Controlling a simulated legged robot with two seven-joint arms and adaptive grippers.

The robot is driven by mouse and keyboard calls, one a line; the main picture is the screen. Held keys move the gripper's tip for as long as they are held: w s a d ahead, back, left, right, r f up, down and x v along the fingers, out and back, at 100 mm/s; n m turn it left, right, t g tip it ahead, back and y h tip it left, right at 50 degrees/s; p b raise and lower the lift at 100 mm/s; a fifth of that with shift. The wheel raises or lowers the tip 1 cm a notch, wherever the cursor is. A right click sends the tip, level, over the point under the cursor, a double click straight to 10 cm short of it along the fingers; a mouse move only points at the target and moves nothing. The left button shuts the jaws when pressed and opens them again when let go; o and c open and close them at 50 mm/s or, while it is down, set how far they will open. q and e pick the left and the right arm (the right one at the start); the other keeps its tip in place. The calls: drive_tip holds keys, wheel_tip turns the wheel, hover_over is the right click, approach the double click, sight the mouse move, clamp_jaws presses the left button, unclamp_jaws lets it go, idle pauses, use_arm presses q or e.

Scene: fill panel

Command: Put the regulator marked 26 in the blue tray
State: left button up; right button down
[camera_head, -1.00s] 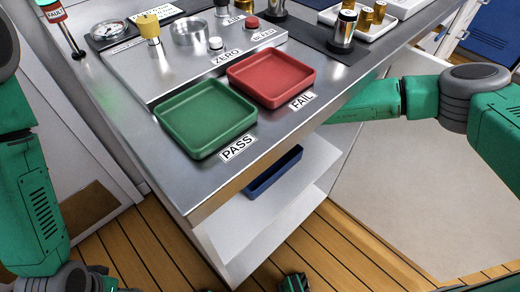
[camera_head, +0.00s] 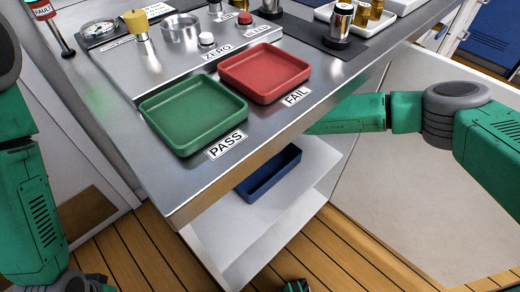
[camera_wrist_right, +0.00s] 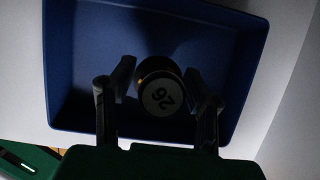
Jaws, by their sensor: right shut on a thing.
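The blue tray (camera_head: 287,178) sits on a white shelf under the workbench in the head view. It fills most of the right wrist view, where its wall (camera_wrist_right: 62,60) frames the dark interior. The regulator marked 26 (camera_wrist_right: 160,96) is a dark cylinder with a pale round end, its number upside down in that view. My right gripper (camera_wrist_right: 160,85) is shut on the regulator, with a finger on each side, over the tray's interior. I cannot tell whether the regulator touches the tray floor. In the head view the right gripper is hidden behind the bench.
On the bench top are a green PASS tray (camera_head: 193,113) and a red FAIL tray (camera_head: 264,72). A white tray (camera_head: 372,24) with several cylinders stands at the back right. The bench edge overhangs the shelf. Bare shelf (camera_head: 245,230) lies in front of the blue tray.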

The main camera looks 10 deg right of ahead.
drive_tip(key=shift+a+f, duration=0.2)
drive_tip(key=c, duration=0.9)
unclamp_jaws()
drive_tip(key=shift+a, duration=0.1)
drive_tip(key=shift+o, duration=0.2)
